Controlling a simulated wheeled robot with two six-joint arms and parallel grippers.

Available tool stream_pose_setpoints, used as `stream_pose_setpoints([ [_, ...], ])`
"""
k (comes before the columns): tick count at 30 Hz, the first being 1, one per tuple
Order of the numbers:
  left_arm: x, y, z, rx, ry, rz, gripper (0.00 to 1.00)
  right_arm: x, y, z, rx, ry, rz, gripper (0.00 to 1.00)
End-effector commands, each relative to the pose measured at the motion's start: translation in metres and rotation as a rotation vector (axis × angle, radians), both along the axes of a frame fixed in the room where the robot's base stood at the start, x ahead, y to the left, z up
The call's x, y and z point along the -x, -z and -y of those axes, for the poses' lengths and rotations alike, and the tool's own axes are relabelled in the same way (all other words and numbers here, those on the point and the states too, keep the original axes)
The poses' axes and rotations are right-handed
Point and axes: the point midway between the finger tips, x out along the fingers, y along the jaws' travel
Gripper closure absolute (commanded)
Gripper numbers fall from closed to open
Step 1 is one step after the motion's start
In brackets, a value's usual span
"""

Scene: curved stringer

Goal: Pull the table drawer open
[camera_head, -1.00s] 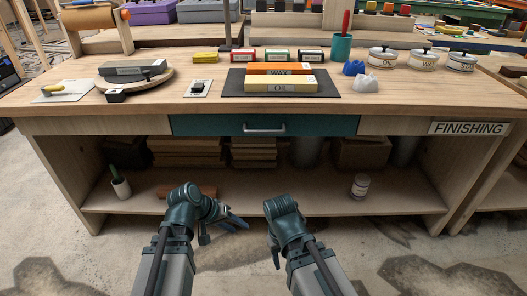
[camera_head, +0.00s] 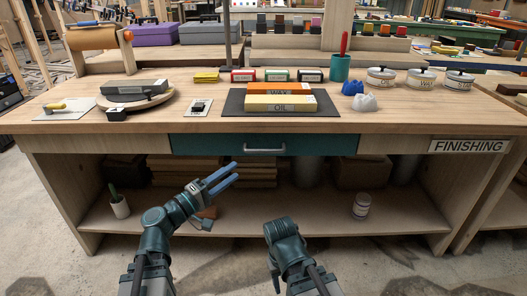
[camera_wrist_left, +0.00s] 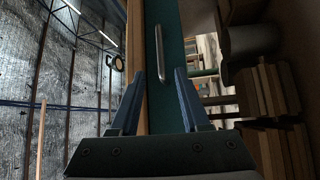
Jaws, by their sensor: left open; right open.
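The table drawer (camera_head: 205,144) has a teal front under the tabletop and appears closed. Its silver bar handle (camera_head: 264,150) is at the middle of the front. In the left wrist view the handle (camera_wrist_left: 159,55) stands upright in the picture, ahead of the fingers and between their lines, against the teal front (camera_wrist_left: 169,100). My left gripper (camera_head: 228,176) is open and empty, below and left of the handle, not touching it. It also shows in the left wrist view (camera_wrist_left: 156,85). My right arm is at the lower middle, well below the drawer; its gripper fingers are hidden.
The wooden table (camera_head: 90,117) carries blocks, tins and a teal cup (camera_head: 340,66) on top. The space before the drawer is clear.

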Motion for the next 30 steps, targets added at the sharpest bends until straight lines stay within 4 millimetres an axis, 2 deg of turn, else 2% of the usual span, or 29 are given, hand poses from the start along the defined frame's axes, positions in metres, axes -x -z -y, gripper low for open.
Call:
stream_pose_setpoints([
  [18, -0.078, -0.016, 0.079, -0.002, 0.005, -0.001, 0.54, 0.0, -0.016, 0.0, 0.0, -0.004, 0.0, 0.5],
  [24, -0.09, -0.018, 0.092, -0.001, 0.003, -0.001, 0.54, 0.0, -0.018, 0.0, 0.0, -0.005, -0.001, 0.5],
  [30, -0.093, -0.018, 0.095, -0.002, 0.002, -0.001, 0.54, 0.0, -0.019, 0.0, 0.0, -0.005, -0.001, 0.5],
])
